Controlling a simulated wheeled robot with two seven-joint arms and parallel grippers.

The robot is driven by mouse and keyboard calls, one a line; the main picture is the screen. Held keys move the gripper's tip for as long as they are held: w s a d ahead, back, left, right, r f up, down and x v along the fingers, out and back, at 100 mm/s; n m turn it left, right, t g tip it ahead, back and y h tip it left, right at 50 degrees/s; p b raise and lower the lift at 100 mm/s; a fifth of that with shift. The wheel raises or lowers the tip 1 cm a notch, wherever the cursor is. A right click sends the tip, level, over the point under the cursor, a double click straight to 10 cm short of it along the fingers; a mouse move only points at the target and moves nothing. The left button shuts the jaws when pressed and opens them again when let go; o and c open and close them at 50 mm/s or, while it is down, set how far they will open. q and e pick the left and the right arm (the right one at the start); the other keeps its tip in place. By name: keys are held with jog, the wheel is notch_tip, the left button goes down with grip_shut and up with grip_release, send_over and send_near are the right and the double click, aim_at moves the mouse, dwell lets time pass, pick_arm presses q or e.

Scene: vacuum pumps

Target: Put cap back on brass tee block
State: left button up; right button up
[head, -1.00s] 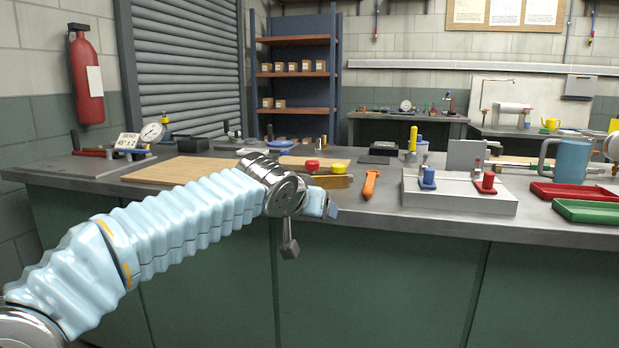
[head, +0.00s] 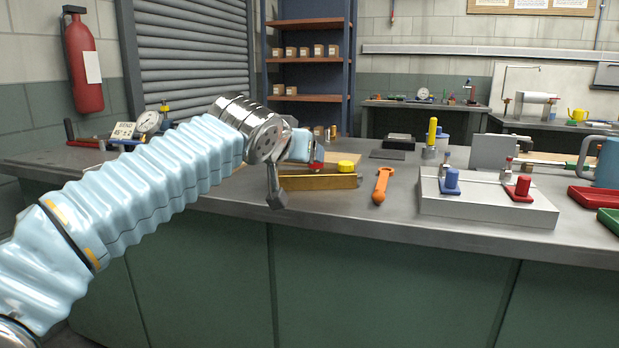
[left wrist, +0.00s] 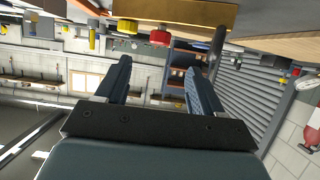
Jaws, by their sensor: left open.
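The brass block (head: 318,182) lies long side forward near the bench's front edge. A yellow cap (head: 346,167) sits at its right end and a red cap (head: 317,167) is left of it, partly hidden by my left gripper. In the left wrist view, the brass block (left wrist: 185,12), yellow cap (left wrist: 127,27) and red cap (left wrist: 159,38) appear upside down beyond the fingertips. My left gripper (left wrist: 158,66) is open and empty, with the red cap roughly in line with the gap between its fingers. In the head view, the left gripper (head: 302,145) overlaps the block's left part. My right gripper is not in view.
An orange-handled tool (head: 382,184) lies right of the block. A grey fixture plate (head: 486,207) with blue and red clamps stands further right, before red (head: 590,197) and green trays. Small brass cylinders (head: 332,132) stand behind. Bare bench top lies around the orange tool.

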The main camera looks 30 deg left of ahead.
pick_arm(q)
jog(key=x, duration=0.7)
jog(key=shift+p, duration=0.3)
jog(key=p+x, duration=0.1)
jog(key=x, duration=0.4)
jog(key=shift+f, duration=0.15)
grip_shut()
